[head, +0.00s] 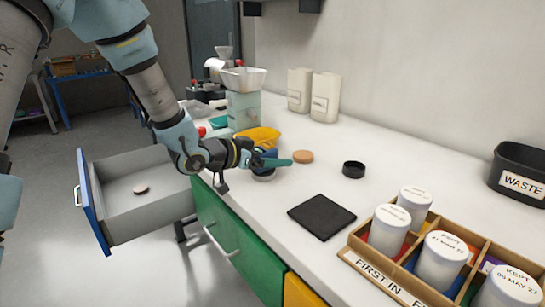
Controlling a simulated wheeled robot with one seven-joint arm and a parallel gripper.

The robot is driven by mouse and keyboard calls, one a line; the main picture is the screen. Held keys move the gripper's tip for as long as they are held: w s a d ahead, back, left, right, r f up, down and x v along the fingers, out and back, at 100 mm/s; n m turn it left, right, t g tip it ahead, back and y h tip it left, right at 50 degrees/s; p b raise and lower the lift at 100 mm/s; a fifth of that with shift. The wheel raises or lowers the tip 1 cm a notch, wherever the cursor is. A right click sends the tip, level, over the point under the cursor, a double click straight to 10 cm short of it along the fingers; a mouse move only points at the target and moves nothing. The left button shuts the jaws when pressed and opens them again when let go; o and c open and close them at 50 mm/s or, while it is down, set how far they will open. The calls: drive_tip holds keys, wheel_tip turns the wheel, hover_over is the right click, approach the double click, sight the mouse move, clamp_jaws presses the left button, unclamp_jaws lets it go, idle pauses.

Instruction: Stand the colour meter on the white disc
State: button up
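My gripper (247,157) is over the bench's front edge, left of the picture's middle. A teal, elongated piece (275,162) sticks out to the right at its tip; I cannot tell whether it is held. A dark blue body (266,152) shows just behind the gripper, partly hidden; it may be the colour meter, but I cannot be sure. A small pale grey round thing (263,176) lies on the bench just below the gripper, partly covered; it may be the white disc. The finger opening is not clear from this view.
An open drawer (150,212) holds a small pale brownish disc (141,189). A wooden rack (360,262) with several white-lidded jars stands at right, near a waste bin (519,180).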

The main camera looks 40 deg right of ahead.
drive_tip(key=shift+r, duration=0.2)
drive_tip(key=shift+w+a, duration=0.1)
drive_tip(key=shift+a, duration=0.2)
drive_tip(key=b+v, duration=0.1)
drive_tip(key=v, duration=1)
drive_tip(key=shift+a+r, duration=0.15)
drive_tip(key=shift+a, duration=0.05)
drive_tip(key=w+a+f+n+t+y, duration=0.2)
drive_tip(key=w+a+n+t+y, duration=0.2)
drive_tip(key=w+a, duration=0.4)
drive_tip(key=w+a+f+n+t+y, duration=0.2)
drive_tip(key=w+a+n+t+y, duration=0.15)
drive_tip(key=w+a, duration=0.45)
drive_tip(key=s+a+f+n+g+y, duration=0.1)
drive_tip(key=s+a+n, duration=0.4)
drive_tip(key=a, duration=0.6)
drive_tip(key=s+a+f+n+g+y, duration=0.2)
drive_tip(key=s+a+n+g+y, duration=0.2)
drive_tip(key=s+a, duration=0.3)
drive_tip(key=a+n+y, duration=0.1)
drive_tip(key=a, duration=0.4)
